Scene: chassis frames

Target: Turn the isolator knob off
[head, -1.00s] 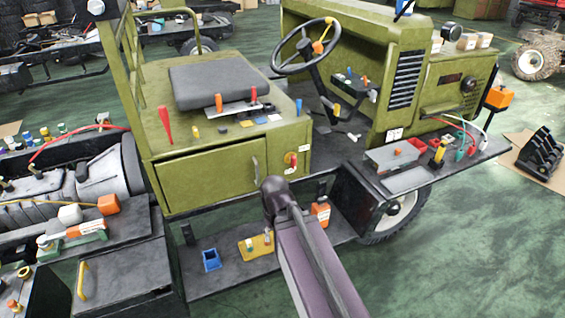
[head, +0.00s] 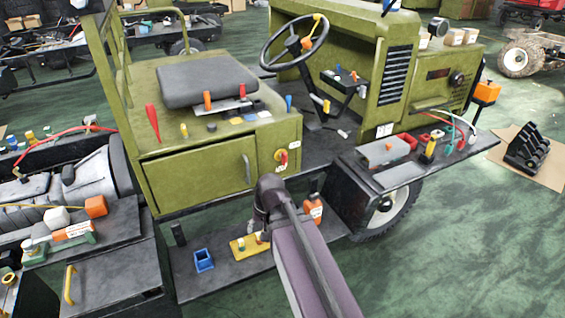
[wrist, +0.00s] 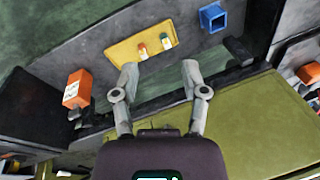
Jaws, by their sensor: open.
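My arm partly hides the gripper in the head view.
The green cabinet (head: 195,178) has a grey door handle. A black side ledge (head: 385,178) carries several tools.

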